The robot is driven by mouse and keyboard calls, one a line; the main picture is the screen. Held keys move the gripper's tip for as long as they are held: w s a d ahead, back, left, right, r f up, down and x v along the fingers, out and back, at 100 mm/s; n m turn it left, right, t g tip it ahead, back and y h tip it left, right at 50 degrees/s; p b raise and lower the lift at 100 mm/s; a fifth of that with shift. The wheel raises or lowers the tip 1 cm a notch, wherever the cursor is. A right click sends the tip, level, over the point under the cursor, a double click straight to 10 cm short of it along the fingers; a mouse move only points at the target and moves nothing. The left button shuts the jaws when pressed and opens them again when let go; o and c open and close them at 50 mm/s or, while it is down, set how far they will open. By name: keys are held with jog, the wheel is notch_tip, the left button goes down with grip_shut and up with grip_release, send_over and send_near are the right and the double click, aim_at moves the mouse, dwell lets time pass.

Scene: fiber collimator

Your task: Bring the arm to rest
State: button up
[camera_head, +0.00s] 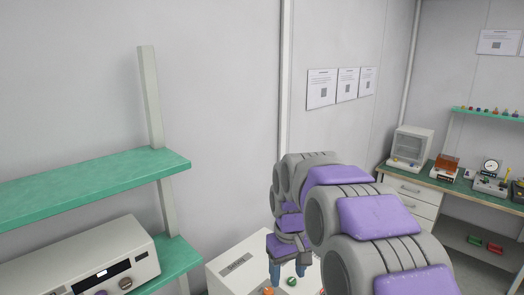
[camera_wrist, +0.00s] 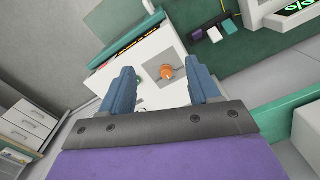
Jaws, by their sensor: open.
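My arm, grey with purple pads, reaches from the lower right of the head view toward the middle. My gripper (camera_head: 288,272) points down over a white box-like cabinet (camera_head: 226,268). In the wrist view my gripper (camera_wrist: 164,88) shows two blue fingers spread apart, with nothing held between them. An orange knob-like part (camera_wrist: 166,72) on a grey square plate lies beyond the fingertips, apart from them. It also shows near the gripper in the head view (camera_head: 268,291). A green part (camera_head: 292,281) sits beside it, partly cut off by the gripper.
A green shelf (camera_head: 90,180) with a post stands at left, with a white instrument (camera_head: 88,262) below it. At right, a green-topped bench (camera_head: 450,183) holds several devices. Above it is a small shelf (camera_head: 490,113). The wrist view shows a green surface (camera_wrist: 225,60) beyond the cabinet.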

jog(key=s+d+f+m+b, duration=0.1)
jog(key=s+d+f+b, duration=0.1)
jog(key=s, duration=0.9)
jog(key=s+d+f+m+g+b, duration=0.1)
jog(key=s+f, duration=0.4)
jog(key=s, duration=0.6)
jog(key=s+d+f+m+b, duration=0.2)
jog(key=s+d+f, duration=0.2)
jog(key=s, duration=0.7)
jog(key=shift+d+m+b, duration=0.3)
jog(key=shift+d+b, duration=0.1)
jog(key=shift+d, duration=0.05)
